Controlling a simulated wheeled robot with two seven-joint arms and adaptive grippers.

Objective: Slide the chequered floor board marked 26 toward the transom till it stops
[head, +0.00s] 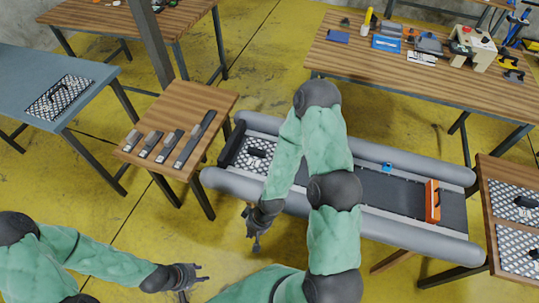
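A grey inflatable boat (420,251) lies across the middle. A chequered floor board (258,150) with a black handle lies in its left end, between the tubes; my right arm partly covers the boat floor beside it. No number is readable, so I cannot tell which board is 26. A dark cross-piece (233,143) closes the boat's left end, and an orange upright panel (432,200) stands near its right end; I cannot tell which is the transom. My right gripper (254,240) is empty, in front of the near tube. My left gripper (196,280) is open and empty, lower left.
More chequered boards lie on the right table (484,195) and one (60,96) on the blue table (25,72). A small wooden table (190,100) left of the boat holds several dark-and-grey pieces. A workbench (400,75) with tools stands behind. Yellow floor is clear around my grippers.

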